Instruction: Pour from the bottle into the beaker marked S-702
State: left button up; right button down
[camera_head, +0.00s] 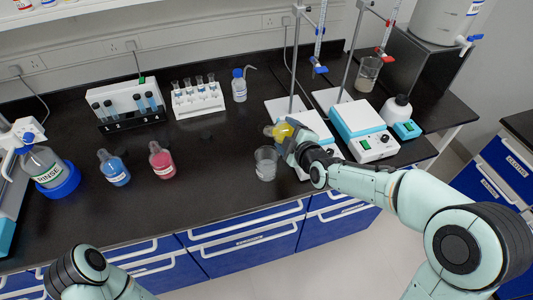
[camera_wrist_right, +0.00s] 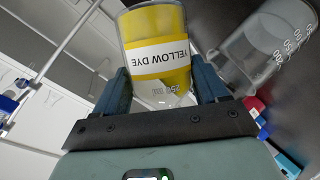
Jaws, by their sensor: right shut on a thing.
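My right gripper (camera_head: 290,146) is shut on a bottle of yellow liquid (camera_head: 281,131). The bottle lies tilted on its side, its neck toward the left, above and behind a clear beaker (camera_head: 266,164). In the right wrist view the bottle (camera_wrist_right: 155,45), labelled YELLOW DYE, sits between the fingers of the gripper (camera_wrist_right: 165,85). A clear graduated beaker (camera_wrist_right: 262,48) shows beside it at the right. The beaker in the head view stands on the black bench and looks empty. I cannot read S-702 on it. My left arm shows at the bottom left; its gripper is out of view.
A blue bottle (camera_head: 114,169) and a red bottle (camera_head: 161,160) stand to the left. Hotplate stirrers (camera_head: 362,130) and stands are at the right. A second beaker (camera_head: 368,70) is at the back right. Tube racks (camera_head: 197,101) stand behind. The bench's front middle is clear.

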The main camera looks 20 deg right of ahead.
pick_arm(q)
jog(key=shift+w+d+r, duration=0.1)
jog(key=shift+r, duration=0.1)
pick_arm(e)
jog(key=shift+d+r, duration=0.1)
jog(key=shift+d, duration=0.05)
pick_arm(q)
jog(key=shift+r, duration=0.1)
pick_arm(e)
jog(key=shift+a, duration=0.2)
pick_arm(q)
jog(key=shift+w+r+p, duration=0.15)
jog(key=shift+r+p, duration=0.05)
jog(key=shift+p, duration=0.2)
pick_arm(e)
jog(key=shift+w+d+r, duration=0.1)
jog(key=shift+d, duration=0.15)
pick_arm(q)
jog(key=shift+r, duration=0.1)
pick_arm(e)
jog(key=shift+a, duration=0.2)
pick_arm(q)
jog(key=shift+w+r, duration=0.1)
pick_arm(e)
jog(key=shift+d, duration=0.2)
